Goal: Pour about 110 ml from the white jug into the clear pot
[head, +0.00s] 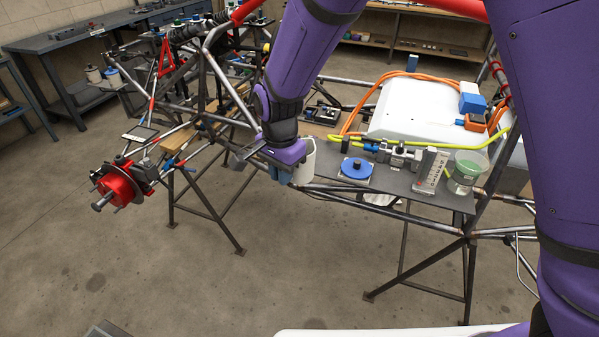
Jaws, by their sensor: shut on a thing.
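The white jug (310,158) is at the left end of the dark shelf, partly hidden behind my gripper. My gripper (290,174) is shut on the jug, which looks upright; its fingers and the grip itself are small and partly hidden. I cannot tell whether the jug touches the shelf or see the level inside it. The clear pot (466,176) stands at the right end of the shelf, with something green showing in it. The jug is well to the left of the pot, apart from it.
Between them on the shelf (400,185) are a blue round cap on a pale square plate (355,173), metal fittings (395,152) and an upright white gauge block (431,170). Orange hoses (405,78) and a white case (420,108) lie behind. Chassis tubes surround the shelf.

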